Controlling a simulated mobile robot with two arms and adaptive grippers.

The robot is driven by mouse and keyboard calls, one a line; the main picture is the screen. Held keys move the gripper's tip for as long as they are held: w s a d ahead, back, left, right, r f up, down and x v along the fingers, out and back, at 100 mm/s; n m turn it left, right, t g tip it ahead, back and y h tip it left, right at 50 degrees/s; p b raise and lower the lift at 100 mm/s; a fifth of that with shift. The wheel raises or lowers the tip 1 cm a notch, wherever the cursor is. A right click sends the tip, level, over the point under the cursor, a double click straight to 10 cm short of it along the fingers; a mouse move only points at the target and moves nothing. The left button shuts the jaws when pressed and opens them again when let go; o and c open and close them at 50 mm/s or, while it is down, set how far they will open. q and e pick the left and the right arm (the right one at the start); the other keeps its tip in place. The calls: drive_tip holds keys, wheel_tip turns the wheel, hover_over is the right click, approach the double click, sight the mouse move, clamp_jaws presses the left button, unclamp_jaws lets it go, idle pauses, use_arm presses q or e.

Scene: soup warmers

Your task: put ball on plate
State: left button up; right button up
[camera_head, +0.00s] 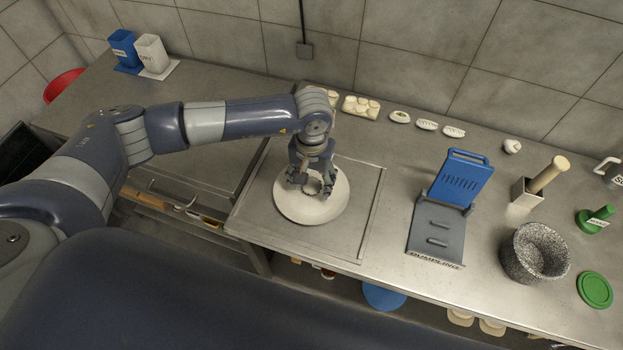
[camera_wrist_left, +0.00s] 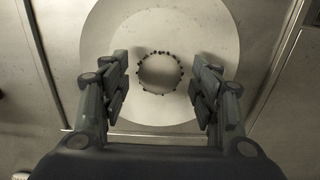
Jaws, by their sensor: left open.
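A pale round plate (camera_head: 301,214) lies on the metal counter under my left arm. It also fills the middle of the left wrist view (camera_wrist_left: 108,35). My left gripper (camera_head: 312,184) is over the plate, pointing down, with its fingers spread apart. In the left wrist view a round, pale ball-like thing (camera_wrist_left: 158,72) ringed with dark specks sits on the plate, between and beyond the open fingers (camera_wrist_left: 160,98). The fingers appear apart from it. In the head view the fingers partly hide it. My right gripper is not in view.
A blue and grey dumpling press (camera_head: 437,232) stands to the right, with a speckled stone mortar (camera_head: 520,262) beyond it. A small whitish round item (camera_head: 512,146) lies at the back right. Several small dishes line the back (camera_head: 400,117). A green disc (camera_head: 595,290) is far right.

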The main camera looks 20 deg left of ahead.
sight(311, 183)
use_arm(q)
wheel_tip(311, 183, up, 12)
drive_tip(key=b, duration=0.3)
idle(0.5)
